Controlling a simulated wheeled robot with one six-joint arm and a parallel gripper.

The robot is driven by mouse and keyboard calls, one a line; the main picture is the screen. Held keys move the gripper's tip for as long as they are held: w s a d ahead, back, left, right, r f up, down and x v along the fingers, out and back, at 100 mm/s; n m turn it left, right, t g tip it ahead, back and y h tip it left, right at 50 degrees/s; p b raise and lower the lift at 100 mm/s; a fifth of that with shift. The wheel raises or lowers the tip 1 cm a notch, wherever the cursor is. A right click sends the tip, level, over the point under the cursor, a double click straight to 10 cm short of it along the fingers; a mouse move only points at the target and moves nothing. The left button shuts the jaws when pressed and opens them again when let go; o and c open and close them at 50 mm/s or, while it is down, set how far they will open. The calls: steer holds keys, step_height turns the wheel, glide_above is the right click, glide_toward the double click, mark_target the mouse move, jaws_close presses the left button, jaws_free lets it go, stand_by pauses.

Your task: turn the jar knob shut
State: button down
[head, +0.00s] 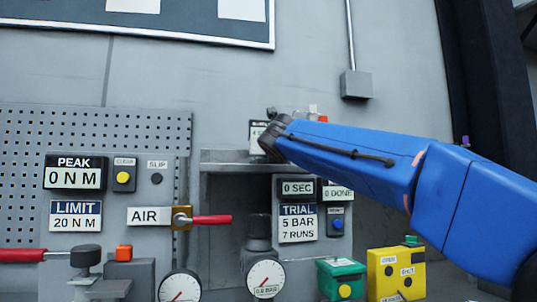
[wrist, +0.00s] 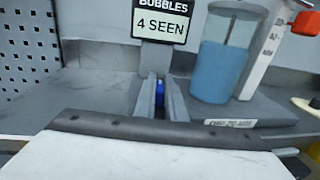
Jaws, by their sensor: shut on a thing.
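My gripper (wrist: 160,108) shows in the wrist view as two grey fingers reaching forward over the shelf. They are closed on a small blue piece (wrist: 160,92), which looks like the jar knob; only a sliver of it shows between the fingers. The jar (wrist: 222,68), clear with blue liquid, stands upright just right of the fingers. In the head view my blue arm reaches to the shelf top, and its dark wrist end hides the fingers, the knob and most of the jar.
The grey shelf (head: 222,157) carries a "BUBBLES 4 SEEN" sign (wrist: 162,20) behind the fingers. A white scale with a red piece (wrist: 305,23) stands right of the jar. Below the shelf are gauges, a red-handled AIR valve (head: 205,219), and green (head: 341,278) and yellow (head: 396,273) boxes.

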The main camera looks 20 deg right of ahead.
steer(key=shift+f+n+y, duration=0.2)
steer(key=shift+n+y, duration=0.4)
steer(key=shift+y, duration=0.4)
steer(key=shift+r, duration=0.15)
steer(key=c, duration=1.8)
jaws_free()
steer(key=s, duration=1.7)
steer(key=shift+s+a, duration=0.15)
steer(key=shift+s, duration=0.05)
